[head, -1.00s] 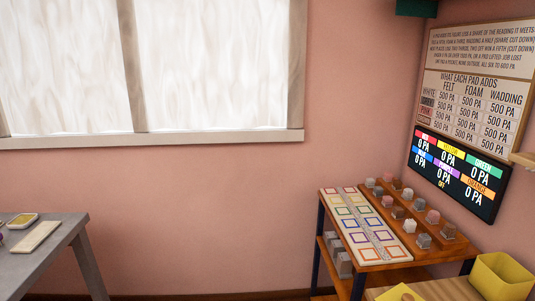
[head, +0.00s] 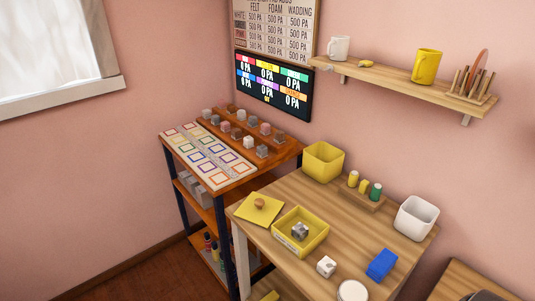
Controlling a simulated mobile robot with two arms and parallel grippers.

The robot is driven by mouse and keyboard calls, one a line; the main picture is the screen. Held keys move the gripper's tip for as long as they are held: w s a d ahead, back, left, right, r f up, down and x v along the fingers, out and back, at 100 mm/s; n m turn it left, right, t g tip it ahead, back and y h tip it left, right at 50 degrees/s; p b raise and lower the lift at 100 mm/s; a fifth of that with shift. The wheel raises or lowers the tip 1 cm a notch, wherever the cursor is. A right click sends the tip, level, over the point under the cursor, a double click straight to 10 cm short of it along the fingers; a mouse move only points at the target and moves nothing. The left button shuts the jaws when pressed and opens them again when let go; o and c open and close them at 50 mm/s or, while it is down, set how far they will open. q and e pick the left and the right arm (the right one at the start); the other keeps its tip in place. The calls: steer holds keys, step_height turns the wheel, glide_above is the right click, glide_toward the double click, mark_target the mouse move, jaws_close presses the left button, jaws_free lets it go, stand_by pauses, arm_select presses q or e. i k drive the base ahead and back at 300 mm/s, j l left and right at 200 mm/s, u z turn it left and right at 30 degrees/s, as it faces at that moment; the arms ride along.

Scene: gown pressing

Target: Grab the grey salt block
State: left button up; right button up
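Several small grey, pink, brown and white blocks stand in rows on the orange-brown wooden stand in the head view. One grey block (head: 262,152) sits at the near right end of the front row. Another grey block (head: 300,231) lies inside a shallow yellow tray (head: 287,248) on the wooden table. I cannot tell which of these is the grey salt block. Neither of my grippers is in view.
The stand (head: 286,157) bears a board of coloured squares (head: 209,153). The table (head: 345,226) also holds a yellow bin (head: 323,162), white bin (head: 415,217), blue object (head: 381,264) and white cube (head: 326,267). A wall shelf (head: 405,87) hangs above. Wood floor is clear at lower left.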

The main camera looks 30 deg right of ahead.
mark_target(300, 232)
steer(key=z, duration=1.25)
